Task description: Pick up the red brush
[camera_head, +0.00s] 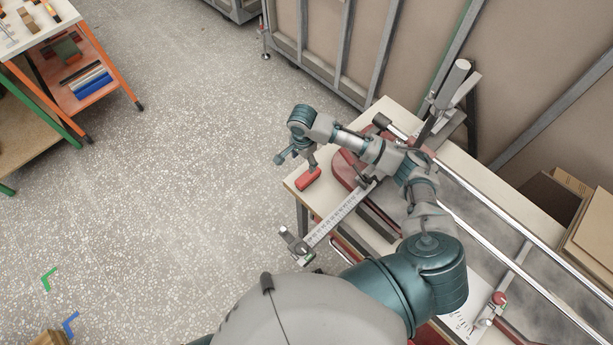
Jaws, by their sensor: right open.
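The red brush (308,179) lies at the left corner of the pale workbench top (299,185), by its edge. My right gripper (298,163) is just above and behind the brush, pointing down with its fingers spread apart. One finger is over or against the top of the brush; I cannot tell whether they touch. Nothing is held between the fingers. My left gripper is out of view.
A red and metal cutting machine with a ruler bar (340,213) and long rails (515,279) fills the bench right of the brush. Cardboard sheets (592,232) lie at the right. A shelf cart (88,88) stands at upper left.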

